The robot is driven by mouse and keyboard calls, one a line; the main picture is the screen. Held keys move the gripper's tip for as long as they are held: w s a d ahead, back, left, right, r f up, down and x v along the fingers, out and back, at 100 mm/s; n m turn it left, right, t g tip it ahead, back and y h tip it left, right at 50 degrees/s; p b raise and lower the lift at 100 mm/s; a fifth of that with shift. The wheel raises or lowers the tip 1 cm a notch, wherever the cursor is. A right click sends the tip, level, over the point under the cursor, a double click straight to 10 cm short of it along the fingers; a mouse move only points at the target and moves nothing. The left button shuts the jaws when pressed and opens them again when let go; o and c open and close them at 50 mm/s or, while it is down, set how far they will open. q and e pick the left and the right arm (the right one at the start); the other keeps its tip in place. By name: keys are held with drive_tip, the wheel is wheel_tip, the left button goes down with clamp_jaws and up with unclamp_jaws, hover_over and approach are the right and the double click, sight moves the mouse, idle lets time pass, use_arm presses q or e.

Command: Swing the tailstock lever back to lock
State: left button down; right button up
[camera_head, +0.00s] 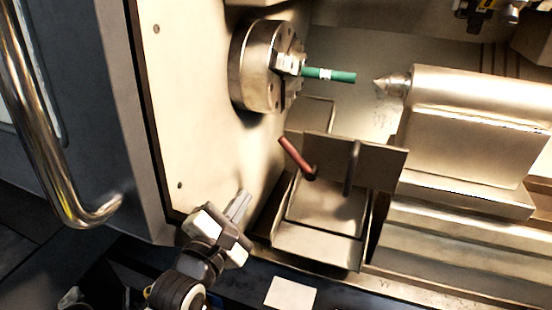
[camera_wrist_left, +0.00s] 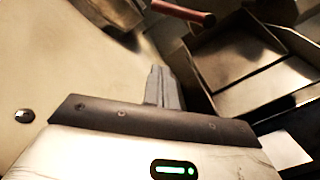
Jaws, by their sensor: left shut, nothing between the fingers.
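A lever with a reddish-brown grip (camera_head: 295,156) leans up and to the left from a dark end, in front of a metal plate below the chuck. Its grip also shows at the top of the left wrist view (camera_wrist_left: 182,11). The tailstock (camera_head: 465,115) stands at the right, its pointed centre facing a green bar (camera_head: 330,75) and apart from it. My left gripper (camera_head: 241,201) is shut and empty, lower left of the lever and apart from it. Its closed fingers (camera_wrist_left: 163,86) show in the wrist view. My right gripper is not in view.
The chuck (camera_head: 257,66) holds the green bar. A metal tray (camera_head: 318,244) with upright plates lies under the lever, and a dark upright rod (camera_head: 352,168) stands right of it. The cream machine wall (camera_head: 200,110) is close to my left gripper. A chrome door handle (camera_head: 45,125) is at far left.

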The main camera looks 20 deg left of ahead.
sight(297, 156)
use_arm(q)
drive_tip(key=w+d+r, duration=0.1)
drive_tip(key=w+d, duration=0.1)
drive_tip(key=w, duration=0.3)
drive_tip(key=w+d+r+p, duration=0.1)
drive_tip(key=w+r, duration=0.1)
drive_tip(key=w, duration=0.3)
drive_tip(key=shift+w+d+p, duration=0.25)
drive_tip(key=shift+d+p, duration=0.05)
drive_tip(key=shift+d, duration=0.05)
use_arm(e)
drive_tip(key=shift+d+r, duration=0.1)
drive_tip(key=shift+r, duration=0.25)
